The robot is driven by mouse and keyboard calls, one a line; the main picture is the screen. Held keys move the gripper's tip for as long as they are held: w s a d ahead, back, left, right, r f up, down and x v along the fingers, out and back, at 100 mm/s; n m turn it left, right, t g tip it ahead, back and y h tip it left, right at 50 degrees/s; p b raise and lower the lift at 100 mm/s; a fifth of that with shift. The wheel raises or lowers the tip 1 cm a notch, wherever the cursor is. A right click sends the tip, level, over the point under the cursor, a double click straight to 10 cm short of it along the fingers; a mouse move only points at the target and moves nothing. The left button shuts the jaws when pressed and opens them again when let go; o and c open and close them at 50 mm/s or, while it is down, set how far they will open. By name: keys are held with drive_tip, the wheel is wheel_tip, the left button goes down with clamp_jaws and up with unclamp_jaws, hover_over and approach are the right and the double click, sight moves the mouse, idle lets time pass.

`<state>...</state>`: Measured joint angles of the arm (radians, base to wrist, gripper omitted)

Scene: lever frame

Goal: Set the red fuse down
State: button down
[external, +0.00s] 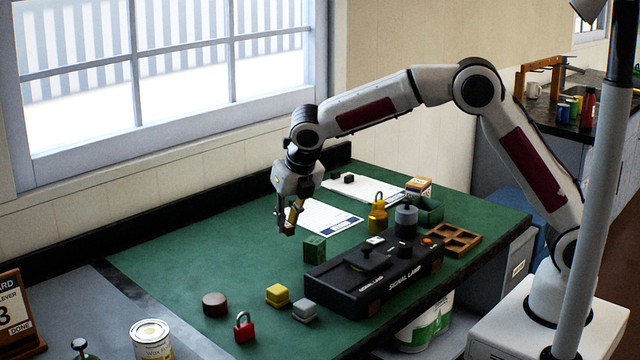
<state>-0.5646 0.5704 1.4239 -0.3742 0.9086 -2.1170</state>
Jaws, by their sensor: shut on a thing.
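My gripper (288,229) points down above the green bench mat (190,265), left of the white paper sheet and behind the small green block. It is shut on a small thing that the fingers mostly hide. I cannot make out its colour or shape, and no red fuse shows clearly elsewhere. The fingertips appear to be a little above the mat, though the exact gap is hard to tell.
A green block (315,249) and the black signal lamp box (375,280) stand to the right. A brown puck (215,304), yellow block (277,295), grey block (305,310) and red padlock (244,329) lie in front. The mat's left part is clear.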

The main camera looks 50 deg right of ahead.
sight(249, 291)
drive_tip(key=s+a+n+y, duration=0.1)
drive_tip(key=s+a+n, duration=0.2)
drive_tip(key=a, duration=1.1)
drive_tip(key=shift+s+a, duration=0.15)
drive_tip(key=shift+s, duration=0.35)
drive_tip(key=shift+f, duration=2)
drive_tip(key=shift+f, duration=2)
drive_tip(key=shift+f, duration=0.15)
drive_tip(key=c, duration=2)
unclamp_jaws()
